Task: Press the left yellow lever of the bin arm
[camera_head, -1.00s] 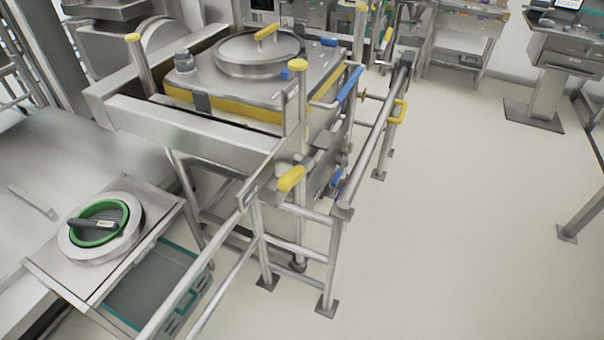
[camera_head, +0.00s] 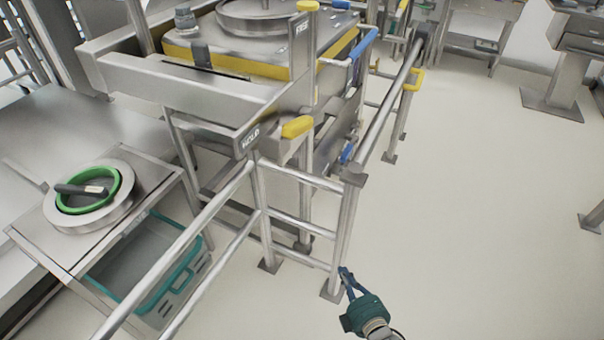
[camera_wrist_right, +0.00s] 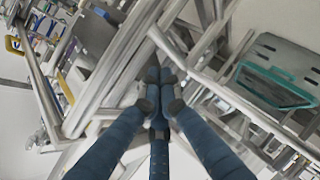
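A yellow lever (camera_head: 297,127) sticks out from the metal bar marked HOLD (camera_head: 250,136) at the near end of the bin arm. Another yellow lever (camera_head: 307,5) tops the labelled upright plate (camera_head: 299,45) behind it. My right gripper (camera_head: 347,279) is low in the head view, right of and below the HOLD lever, well apart from it. Its blue fingers meet at the tips, with nothing seen between them. In the right wrist view the fingers (camera_wrist_right: 160,76) also converge. The left gripper is out of view.
Metal rails (camera_head: 347,220) stand between my right gripper and the bin machine (camera_head: 190,88). A side table (camera_head: 45,228) with a green-rimmed round container (camera_head: 100,200) and a teal crate (camera_head: 170,290) below is at left.

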